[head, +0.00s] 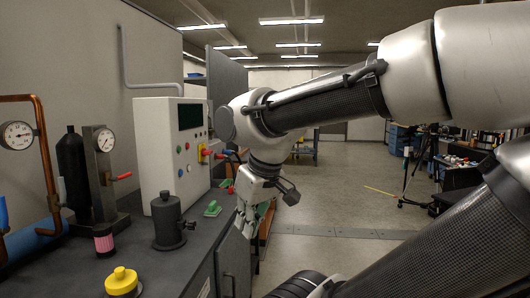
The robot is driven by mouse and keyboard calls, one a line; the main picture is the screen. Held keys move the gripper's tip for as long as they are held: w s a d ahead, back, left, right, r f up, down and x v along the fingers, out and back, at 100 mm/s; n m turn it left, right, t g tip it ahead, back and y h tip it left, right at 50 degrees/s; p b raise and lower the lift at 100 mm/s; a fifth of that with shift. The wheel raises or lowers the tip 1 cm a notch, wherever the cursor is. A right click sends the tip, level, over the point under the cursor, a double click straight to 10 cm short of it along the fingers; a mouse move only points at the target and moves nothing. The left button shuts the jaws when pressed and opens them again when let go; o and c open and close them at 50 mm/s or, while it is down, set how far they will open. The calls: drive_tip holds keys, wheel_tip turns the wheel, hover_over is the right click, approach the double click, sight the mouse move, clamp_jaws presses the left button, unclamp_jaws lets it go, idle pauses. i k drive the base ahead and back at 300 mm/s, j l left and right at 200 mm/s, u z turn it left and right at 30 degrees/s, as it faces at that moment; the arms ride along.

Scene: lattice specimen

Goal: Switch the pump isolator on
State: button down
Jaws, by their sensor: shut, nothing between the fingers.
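A white control cabinet (172,158) stands on the dark bench, with a dark screen and several small coloured buttons. On its right side is a red and yellow rotary switch (203,153), which looks like the pump isolator; no label is readable and its exact angle is too small to tell. My gripper (241,232) is shut and empty. It points down by the bench's right edge, lower than the switch and to its right in the picture, apart from it. My wrist is close to the red and blue parts beside the switch.
The bench (165,262) holds a yellow knobbed piece (122,281), a dark valve body (168,222), a pink-ribbed cap (104,241), and a gauge block (102,165) with a red lever. Green pieces (212,209) lie near the cabinet. The floor (355,205) at right is mostly open.

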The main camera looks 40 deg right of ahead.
sight(204, 152)
drive_tip(key=z, duration=0.75)
drive_tip(key=i+l, duration=0.4)
drive_tip(key=i+l+z, duration=0.1)
drive_tip(key=i+l, duration=0.3)
drive_tip(key=i, duration=0.15)
drive_tip(key=i+l+z, duration=0.1)
drive_tip(key=i+l, duration=0.55)
drive_tip(key=i, duration=0.3)
